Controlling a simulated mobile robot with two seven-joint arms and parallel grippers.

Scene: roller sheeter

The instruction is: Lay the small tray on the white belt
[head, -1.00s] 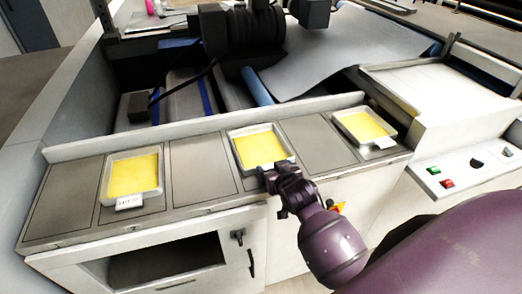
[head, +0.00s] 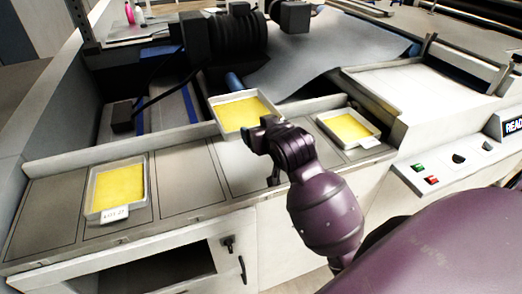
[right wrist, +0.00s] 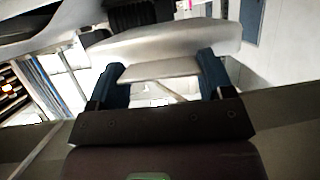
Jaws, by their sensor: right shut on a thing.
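Three small trays with yellow contents show in the head view. My right gripper (head: 264,138) is shut on the middle tray (head: 240,112) by its near edge and holds it raised above the metal counter. In the right wrist view the held tray (right wrist: 165,45) shows as a pale shape beyond the two blue fingers (right wrist: 160,75). The left tray (head: 118,188), with a paper label, and the right tray (head: 348,128) rest on the counter. The white belt (head: 430,88) lies at the right, past the right tray, and is bare. My left gripper is not in view.
The counter (head: 187,183) has bare panels between the trays. Behind it are dark rollers (head: 238,40) and a grey sheet (head: 320,55). A raised frame edges the belt's far side. A button panel (head: 455,165) stands in front of the belt.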

